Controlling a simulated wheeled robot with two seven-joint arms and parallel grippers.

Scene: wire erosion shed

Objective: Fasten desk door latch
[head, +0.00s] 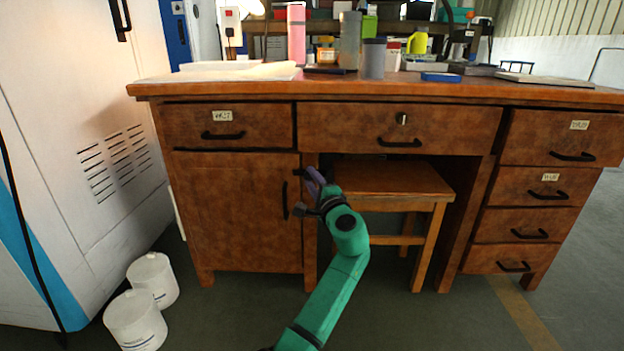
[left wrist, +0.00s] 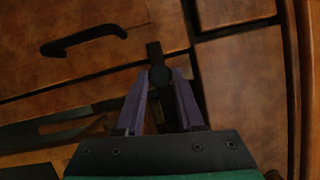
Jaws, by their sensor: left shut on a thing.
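The wooden desk door (head: 240,205) is on the left of the desk and looks shut or nearly so, with a dark gap along its top edge. Its black vertical handle (head: 285,200) is near its right edge. The small black latch (head: 298,173) is at the door's upper right corner. In the left wrist view the latch (left wrist: 153,50) shows as a bar with a round knob. My left gripper (head: 309,176) has purple fingers, closed on the latch knob between their tips (left wrist: 160,80). The fingers partly hide the latch. My right gripper is in no view.
A wooden stool (head: 390,180) stands under the desk, just right of my left arm. A drawer (head: 185,127) with a black handle is above the door. White buckets (head: 135,320) stand on the floor at left. The floor in front of the door is clear.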

